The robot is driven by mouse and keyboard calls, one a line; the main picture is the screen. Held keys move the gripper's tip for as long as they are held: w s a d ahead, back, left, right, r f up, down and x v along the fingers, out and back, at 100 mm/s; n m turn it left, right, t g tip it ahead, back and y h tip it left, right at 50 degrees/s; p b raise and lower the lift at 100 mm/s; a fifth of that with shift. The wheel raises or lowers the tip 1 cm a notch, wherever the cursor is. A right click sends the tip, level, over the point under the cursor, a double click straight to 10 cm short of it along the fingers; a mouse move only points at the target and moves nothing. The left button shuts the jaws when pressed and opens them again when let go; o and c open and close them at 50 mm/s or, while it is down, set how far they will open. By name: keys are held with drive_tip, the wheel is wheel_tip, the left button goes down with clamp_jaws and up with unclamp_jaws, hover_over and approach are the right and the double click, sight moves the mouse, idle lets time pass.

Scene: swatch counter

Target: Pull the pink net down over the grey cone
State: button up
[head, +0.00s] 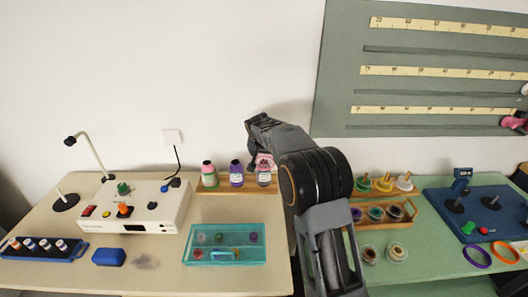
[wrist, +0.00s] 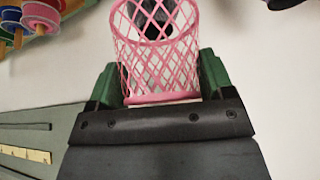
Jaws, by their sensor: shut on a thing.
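The pink net (wrist: 160,60) is an open mesh tube with a solid rim. My gripper (wrist: 160,92) is shut on its rim side, with a green finger at each side. In the head view the net (head: 264,159) shows just over the rightmost cone (head: 263,179) on the wooden rack, partly hidden by my gripper (head: 263,158). In the wrist view a dark grey rounded shape (wrist: 153,24) shows through the mesh, seemingly the grey cone. I cannot tell how far the net reaches over it.
A pink-and-green cone (head: 209,175) and a purple cone (head: 236,174) stand close by on the same wooden rack (head: 224,188). A teal tray (head: 224,257) lies in front. A white machine (head: 150,200) is at left. A spool rack (head: 390,192) stands right of my arm.

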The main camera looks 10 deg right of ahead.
drive_tip(key=shift+f+b, duration=3)
drive_tip(key=shift+f, duration=0.8)
drive_tip(key=o, duration=0.9)
drive_tip(key=v, duration=1.3)
drive_tip(key=shift+s+r+b, duration=0.1)
drive_tip(key=shift+r+b, duration=0.2)
drive_tip(key=shift+r, duration=0.05)
